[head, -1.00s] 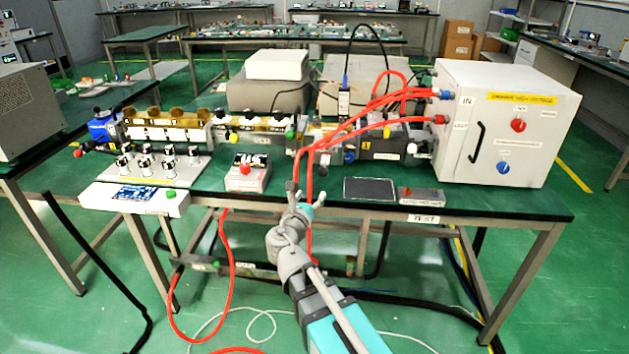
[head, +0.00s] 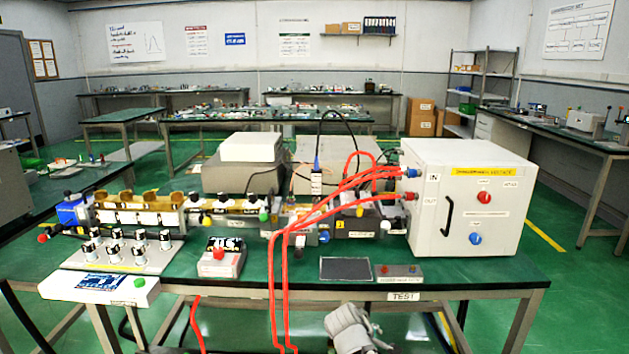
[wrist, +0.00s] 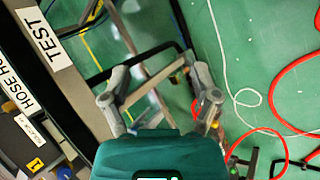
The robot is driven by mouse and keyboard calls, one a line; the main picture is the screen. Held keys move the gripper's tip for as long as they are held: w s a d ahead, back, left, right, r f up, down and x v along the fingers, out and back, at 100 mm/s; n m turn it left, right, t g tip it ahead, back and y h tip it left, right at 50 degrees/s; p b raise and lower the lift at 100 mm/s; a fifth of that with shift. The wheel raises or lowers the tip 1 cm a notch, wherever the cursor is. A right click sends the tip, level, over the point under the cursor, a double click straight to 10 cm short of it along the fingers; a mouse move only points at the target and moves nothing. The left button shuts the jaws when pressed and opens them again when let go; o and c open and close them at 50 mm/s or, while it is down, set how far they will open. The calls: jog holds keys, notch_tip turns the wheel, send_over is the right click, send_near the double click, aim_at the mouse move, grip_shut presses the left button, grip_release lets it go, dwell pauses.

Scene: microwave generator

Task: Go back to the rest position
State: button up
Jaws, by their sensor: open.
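My gripper (wrist: 154,68) is open and empty in the wrist view. Its two grey fingers stand apart over the green floor and the table's frame, beside the edge that carries the TEST label (wrist: 45,38). In the head view only a grey part of my arm shows at the bottom centre, in front of the table (head: 510,287). I cannot make out the fingers there.
The table holds a white cabinet (head: 467,238), a waveguide row (head: 140,210), a knob panel (head: 115,256) and a red-button box (head: 222,262). Red hoses (head: 271,280) hang over its front edge. Red hose (wrist: 278,92) and white cable (wrist: 223,60) lie on the floor.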

jog(key=s+d+f+m+g+y, duration=0.2)
jog(key=s+f+m+g+y, duration=0.3)
jog(key=s+m, duration=0.45)
notch_tip(320, 180, up, 26)
jog(key=w+m+p, duration=0.1)
jog(key=p, duration=2.3)
jog(key=shift+w+y+p, duration=0.25)
jog(key=shift+y+p, duration=0.05)
jog(key=shift+f+m, duration=0.25)
